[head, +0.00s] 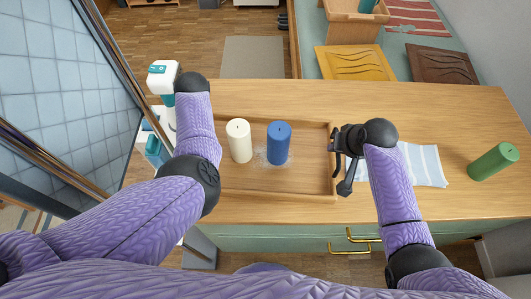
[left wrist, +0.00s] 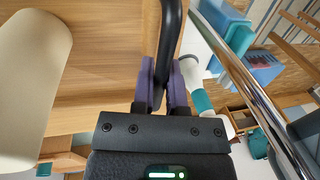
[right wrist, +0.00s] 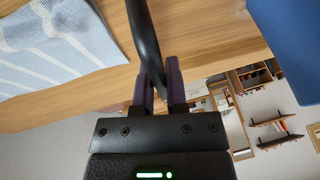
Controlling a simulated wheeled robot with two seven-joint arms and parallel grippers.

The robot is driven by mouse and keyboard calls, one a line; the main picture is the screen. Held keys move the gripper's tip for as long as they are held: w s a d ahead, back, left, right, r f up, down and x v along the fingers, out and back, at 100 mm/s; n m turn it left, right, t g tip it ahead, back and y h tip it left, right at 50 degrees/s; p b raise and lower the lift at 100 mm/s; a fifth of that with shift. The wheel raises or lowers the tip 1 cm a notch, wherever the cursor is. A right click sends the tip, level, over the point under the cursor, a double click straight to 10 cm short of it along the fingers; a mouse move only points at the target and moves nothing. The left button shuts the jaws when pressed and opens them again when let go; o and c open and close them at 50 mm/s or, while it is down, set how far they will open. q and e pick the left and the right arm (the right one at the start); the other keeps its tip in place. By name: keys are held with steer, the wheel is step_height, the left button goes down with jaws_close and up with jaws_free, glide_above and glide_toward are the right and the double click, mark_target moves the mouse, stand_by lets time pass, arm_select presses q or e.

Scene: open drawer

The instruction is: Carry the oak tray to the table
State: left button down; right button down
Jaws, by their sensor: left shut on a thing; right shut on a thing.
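The oak tray (head: 300,184) is in front of me at the dresser top in the head view; I cannot tell whether it rests there or is slightly raised. A white candle (head: 239,142) and a blue candle (head: 279,144) stand upright in it, with a pale speckled patch by the blue one. My left gripper (left wrist: 162,88) is shut on the tray's black left handle (left wrist: 170,35); my arm hides this in the head view. My right gripper (right wrist: 160,82) is shut on the black right handle (right wrist: 143,30), at the tray's right end.
A striped cloth (head: 421,164) lies right of the tray and a green candle (head: 493,161) lies further right. Brass drawer handles (head: 351,243) are on the front. Beyond stands a green-topped surface with a yellow board (head: 355,63), a brown board (head: 442,64) and a wooden box (head: 352,27).

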arm_select(q)
steer(key=shift+r, duration=0.15)
arm_select(e)
steer(key=shift+r, duration=0.15)
